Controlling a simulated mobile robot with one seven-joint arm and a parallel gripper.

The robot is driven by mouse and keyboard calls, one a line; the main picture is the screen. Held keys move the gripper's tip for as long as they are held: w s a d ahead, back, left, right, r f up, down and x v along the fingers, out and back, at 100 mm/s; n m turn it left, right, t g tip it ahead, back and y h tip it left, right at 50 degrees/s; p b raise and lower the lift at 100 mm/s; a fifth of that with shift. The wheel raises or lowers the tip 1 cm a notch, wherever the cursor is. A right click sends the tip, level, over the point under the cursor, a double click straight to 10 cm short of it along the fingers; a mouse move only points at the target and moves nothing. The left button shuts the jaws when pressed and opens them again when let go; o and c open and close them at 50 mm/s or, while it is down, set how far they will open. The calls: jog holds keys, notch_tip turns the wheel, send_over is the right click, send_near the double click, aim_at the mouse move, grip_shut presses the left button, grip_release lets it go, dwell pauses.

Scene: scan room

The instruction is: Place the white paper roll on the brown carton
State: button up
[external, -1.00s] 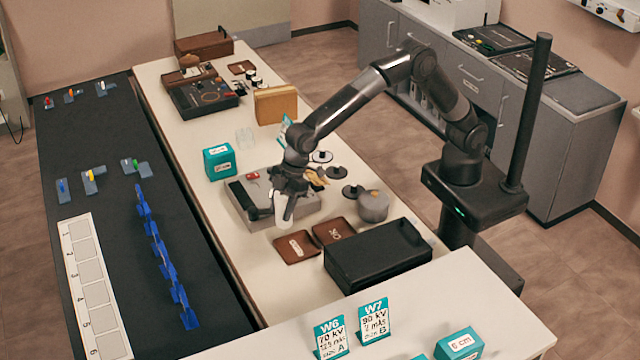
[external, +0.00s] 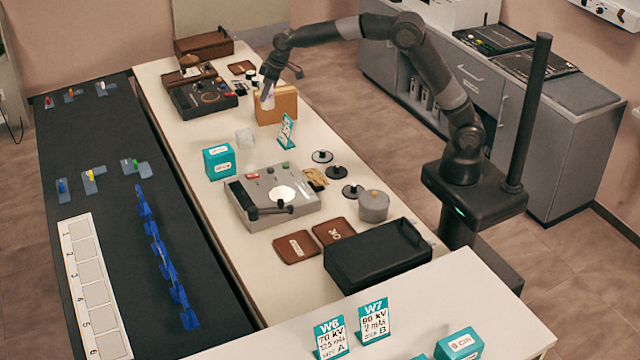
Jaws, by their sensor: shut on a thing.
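The brown carton (external: 281,110) stands on the far half of the white table, tan and box-shaped. My gripper (external: 268,84) is at the carton's left end, pointing down and shut on the white paper roll (external: 267,100). The roll is upright or slightly tilted and overlaps the carton's upper left part in the picture. I cannot tell whether it touches the carton's top. The gripper partly hides the roll's upper end.
The grey device (external: 272,195) sits mid-table.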

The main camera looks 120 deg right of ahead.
jog(key=s+d+r+m+g+h, duration=0.1)
jog(key=s+d+r+m, duration=0.2)
jog(key=s+d, duration=0.8)
jog(key=s+d+r+m, duration=0.2)
jog(key=s+d, duration=0.5)
jog(key=s, duration=0.8)
send_over(284, 92)
notch_tip(284, 92, down, 7)
jog(key=shift+d+f, duration=0.1)
jog(key=shift+f, duration=1.85)
jog(key=shift+f, duration=0.15)
jog(key=o, duration=1)
